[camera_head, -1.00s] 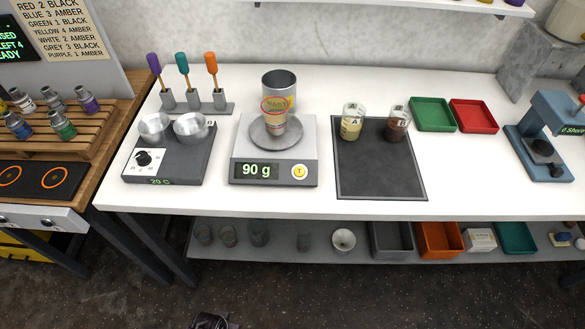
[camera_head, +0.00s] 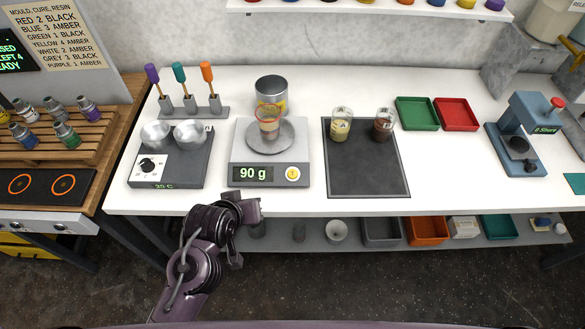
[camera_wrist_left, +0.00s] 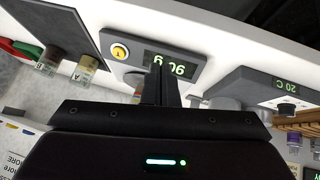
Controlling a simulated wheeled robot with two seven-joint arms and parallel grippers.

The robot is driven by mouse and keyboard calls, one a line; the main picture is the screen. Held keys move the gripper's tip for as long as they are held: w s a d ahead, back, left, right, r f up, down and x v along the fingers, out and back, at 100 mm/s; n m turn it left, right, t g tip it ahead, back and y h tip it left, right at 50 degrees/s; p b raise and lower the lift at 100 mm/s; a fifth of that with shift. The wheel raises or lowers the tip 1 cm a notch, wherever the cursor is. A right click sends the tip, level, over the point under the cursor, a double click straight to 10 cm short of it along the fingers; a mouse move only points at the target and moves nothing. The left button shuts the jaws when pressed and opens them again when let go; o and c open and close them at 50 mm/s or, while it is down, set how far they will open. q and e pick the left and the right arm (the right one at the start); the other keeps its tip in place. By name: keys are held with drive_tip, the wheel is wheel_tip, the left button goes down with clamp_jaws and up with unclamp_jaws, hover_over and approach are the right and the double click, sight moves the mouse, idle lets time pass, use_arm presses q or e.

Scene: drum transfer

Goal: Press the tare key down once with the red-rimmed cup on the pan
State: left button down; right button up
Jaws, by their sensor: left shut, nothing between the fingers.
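The scale (camera_head: 270,172) stands on the white bench and its display reads 90 g. The red-rimmed cup (camera_head: 269,125) stands upright on the round pan (camera_head: 285,137). The yellow round tare key (camera_head: 292,174) is at the right of the scale's front face. It also shows in the left wrist view (camera_wrist_left: 120,52), beside the display. My left gripper (camera_head: 254,209) is in front of the bench edge, below and left of the key, apart from the scale. In the left wrist view its fingers (camera_wrist_left: 162,72) are together and empty, covering part of the display. My right gripper is not in view.
A hot plate (camera_head: 170,165) with two metal bowls stands left of the scale. A grey can (camera_head: 271,90) is behind the cup. A dark mat (camera_head: 365,165) with beakers A and B lies to the right. The bench front strip before the scale is clear.

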sight(293, 174)
use_arm(q)
drive_tip(key=w+d+r+n+t+h, duration=0.1)
drive_tip(key=w+d+n+t, duration=0.2)
drive_tip(key=w+d+t, duration=0.3)
drive_tip(key=w+d, duration=0.3)
drive_tip(key=d, duration=0.1)
drive_tip(key=shift+d+r+n, duration=0.25)
drive_tip(key=shift+r+n, duration=0.05)
drive_tip(key=shift+r, duration=0.1)
drive_tip(key=shift+f, duration=0.1)
drive_tip(key=w+f+b, duration=0.1)
drive_tip(key=f+b, duration=0.1)
drive_tip(key=w+f+b, duration=0.1)
drive_tip(key=f+b, duration=0.3)
drive_tip(key=b, duration=0.1)
drive_tip(key=shift+w+f, duration=0.25)
drive_tip(key=shift+w, duration=0.15)
drive_tip(key=shift+w+f+b, duration=0.45)
drive_tip(key=shift+f+b, duration=0.15)
drive_tip(key=shift+f, duration=0.1)
drive_tip(key=shift+f, duration=0.1)
idle(0.5)
drive_tip(key=shift+w+f, duration=0.15)
drive_tip(key=shift+f, duration=0.1)
